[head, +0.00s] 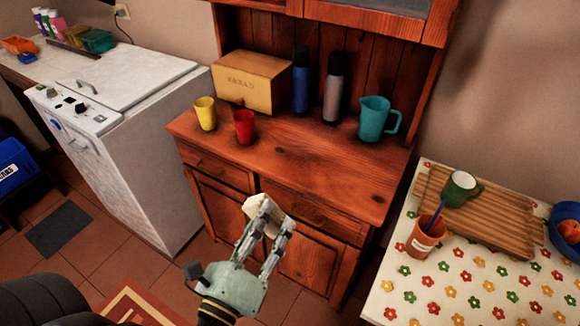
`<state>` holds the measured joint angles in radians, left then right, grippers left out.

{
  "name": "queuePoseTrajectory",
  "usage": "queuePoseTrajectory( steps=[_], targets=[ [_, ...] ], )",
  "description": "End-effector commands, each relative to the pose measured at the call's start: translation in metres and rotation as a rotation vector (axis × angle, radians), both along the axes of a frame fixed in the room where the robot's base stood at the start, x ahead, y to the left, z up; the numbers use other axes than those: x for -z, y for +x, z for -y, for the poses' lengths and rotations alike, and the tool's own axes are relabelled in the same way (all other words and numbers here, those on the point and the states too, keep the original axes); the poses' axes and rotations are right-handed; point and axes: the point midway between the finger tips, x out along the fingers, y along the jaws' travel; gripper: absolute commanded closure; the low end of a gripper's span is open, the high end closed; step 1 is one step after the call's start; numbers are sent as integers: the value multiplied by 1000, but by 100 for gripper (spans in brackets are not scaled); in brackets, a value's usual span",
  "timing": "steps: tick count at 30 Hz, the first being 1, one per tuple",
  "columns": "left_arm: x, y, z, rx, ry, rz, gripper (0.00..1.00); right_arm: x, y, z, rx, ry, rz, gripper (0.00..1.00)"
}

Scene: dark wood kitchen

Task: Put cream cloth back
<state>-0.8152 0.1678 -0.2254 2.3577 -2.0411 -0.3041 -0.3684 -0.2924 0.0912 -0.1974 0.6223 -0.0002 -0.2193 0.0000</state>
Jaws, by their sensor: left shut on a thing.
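The cream cloth (257,207) is a small crumpled bundle between the fingertips of my left gripper (267,218). The gripper is shut on it and holds it in the air. In the picture it shows in front of the drawer fronts of the wooden hutch (285,165). The fingers hide part of the cloth. My right gripper is not in the head view.
On the hutch top stand a yellow cup (205,114), a red cup (244,127), a bread box (252,82), two bottles and a teal pitcher (374,118). Its front middle is clear. A flowered table (470,300) is at right, a white appliance (150,150) at left.

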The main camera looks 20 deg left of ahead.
Motion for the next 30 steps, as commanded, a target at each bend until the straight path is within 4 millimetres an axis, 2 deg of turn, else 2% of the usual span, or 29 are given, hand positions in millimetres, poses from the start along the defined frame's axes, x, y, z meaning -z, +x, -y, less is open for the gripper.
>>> queuePoseTrajectory(
  steps=[1, 4, 6, 18, 30],
  targets=[
    [15, 0, 0, 0, 0, 0, 73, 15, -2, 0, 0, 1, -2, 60],
    [30, 0, 0, 7, 2, -3, 73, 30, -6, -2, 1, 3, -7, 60],
    [22, -5, 7, 111, 13, -45, 73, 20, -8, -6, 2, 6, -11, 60],
    [37, -19, 23, 448, 73, -199, 73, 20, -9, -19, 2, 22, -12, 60],
    [45, -27, 28, 613, 118, -275, 73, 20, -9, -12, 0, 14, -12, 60]
  ],
)
